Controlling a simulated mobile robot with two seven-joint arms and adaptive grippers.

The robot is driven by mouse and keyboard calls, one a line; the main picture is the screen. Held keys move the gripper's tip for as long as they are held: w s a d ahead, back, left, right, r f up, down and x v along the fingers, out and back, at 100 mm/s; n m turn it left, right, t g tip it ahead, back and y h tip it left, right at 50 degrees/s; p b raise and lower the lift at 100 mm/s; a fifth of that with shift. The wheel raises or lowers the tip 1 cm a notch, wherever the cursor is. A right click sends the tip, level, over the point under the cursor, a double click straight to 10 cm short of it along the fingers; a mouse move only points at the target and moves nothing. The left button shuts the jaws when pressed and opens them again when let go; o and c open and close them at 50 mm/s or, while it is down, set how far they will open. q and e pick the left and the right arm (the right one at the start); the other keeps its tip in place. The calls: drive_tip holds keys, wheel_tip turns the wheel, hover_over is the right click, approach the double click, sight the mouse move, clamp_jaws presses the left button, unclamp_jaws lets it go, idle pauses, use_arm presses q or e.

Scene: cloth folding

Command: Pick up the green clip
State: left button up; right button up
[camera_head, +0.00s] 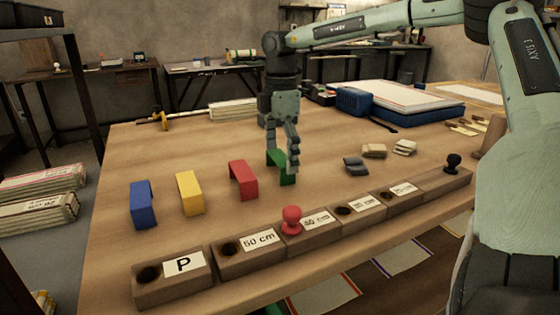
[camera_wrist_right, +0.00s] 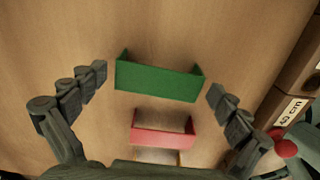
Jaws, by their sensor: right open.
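The green clip (camera_head: 287,178) stands on the wooden table at the right end of a row of coloured clips. It is a U-shaped piece, partly hidden by my gripper in the head view. My right gripper (camera_head: 284,160) points down at it. In the right wrist view, the green clip (camera_wrist_right: 158,80) lies between the two spread fingers of my right gripper (camera_wrist_right: 158,84), with a gap on each side. The fingers are open and hold nothing. My left gripper is not in view.
A red clip (camera_head: 243,179), a yellow clip (camera_head: 190,193) and a blue clip (camera_head: 143,204) stand to the left. A row of labelled wooden blocks with holes (camera_head: 258,238) runs along the front, with a red peg (camera_head: 291,220) in it. Small grey (camera_head: 356,166) and tan pieces lie right.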

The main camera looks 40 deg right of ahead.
drive_tip(key=shift+f, duration=0.45)
drive_tip(key=c, duration=0.6)
